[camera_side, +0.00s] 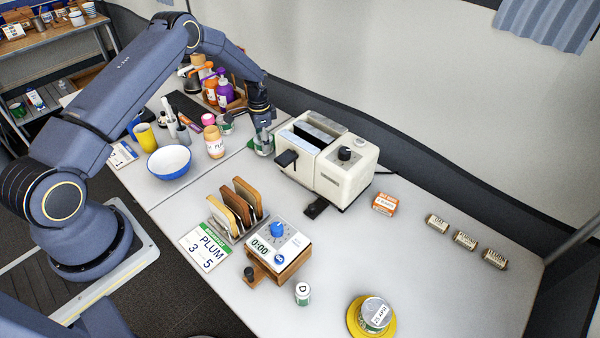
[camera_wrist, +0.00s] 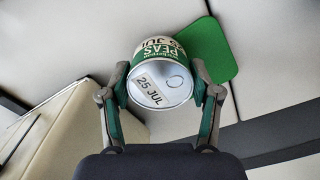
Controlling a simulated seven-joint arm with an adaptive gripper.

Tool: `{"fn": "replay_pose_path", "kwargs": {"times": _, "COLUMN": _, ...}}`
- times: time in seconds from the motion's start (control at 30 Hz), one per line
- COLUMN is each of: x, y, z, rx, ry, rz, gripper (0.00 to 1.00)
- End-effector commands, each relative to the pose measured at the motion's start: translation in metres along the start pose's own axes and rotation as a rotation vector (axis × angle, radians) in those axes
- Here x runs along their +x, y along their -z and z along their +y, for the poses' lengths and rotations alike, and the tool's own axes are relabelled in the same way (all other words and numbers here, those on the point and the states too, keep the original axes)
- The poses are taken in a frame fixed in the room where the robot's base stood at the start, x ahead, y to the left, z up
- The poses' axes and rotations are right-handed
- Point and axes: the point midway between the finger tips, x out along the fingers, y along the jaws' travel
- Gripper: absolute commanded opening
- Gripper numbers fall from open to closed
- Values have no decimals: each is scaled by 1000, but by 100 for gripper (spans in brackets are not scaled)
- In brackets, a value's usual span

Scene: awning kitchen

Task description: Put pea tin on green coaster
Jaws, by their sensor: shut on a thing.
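The pea tin (camera_wrist: 158,78) has a green and white PEAS label and a silver lid marked "25 JUL". In the wrist view my gripper (camera_wrist: 160,98) is shut on it, one finger on each side. The green coaster (camera_wrist: 208,50) lies on the counter behind the tin, up and right in that view, and the tin covers part of it. In the side view my gripper (camera_side: 263,143) is low over the counter, just left of the toaster. The tin and coaster are hard to make out there. I cannot tell whether the tin touches the counter.
The cream toaster (camera_side: 326,158) stands close to my gripper. A blue-rimmed bowl (camera_side: 169,161), a jar (camera_side: 214,142) and bottles (camera_side: 223,92) are to the left. Another tin (camera_side: 375,313) sits on a yellow coaster (camera_side: 353,320) at the front. The right counter is mostly clear.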

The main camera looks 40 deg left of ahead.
Motion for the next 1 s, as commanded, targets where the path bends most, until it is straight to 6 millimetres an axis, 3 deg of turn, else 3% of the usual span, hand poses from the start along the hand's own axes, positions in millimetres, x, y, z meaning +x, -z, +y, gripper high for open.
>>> {"fn": "replay_pose_path", "kwargs": {"times": 0.3, "x": 2, "y": 0, "z": 0, "rx": 0, "ry": 1, "rz": 0, "gripper": 22}}
{"fn": "replay_pose_path", "kwargs": {"times": 0.33, "x": 3, "y": 0, "z": 0, "rx": 0, "ry": 0, "rz": 0, "gripper": 64}}
{"fn": "replay_pose_path", "kwargs": {"times": 0.57, "x": 2, "y": 0, "z": 0, "rx": 0, "ry": 0, "rz": 0, "gripper": 87}}
{"fn": "replay_pose_path", "kwargs": {"times": 0.87, "x": 2, "y": 0, "z": 0, "rx": 0, "ry": 0, "rz": 1, "gripper": 88}}
{"fn": "replay_pose_path", "kwargs": {"times": 1.0, "x": -9, "y": 0, "z": -1, "rx": -1, "ry": 2, "rz": 2, "gripper": 88}}
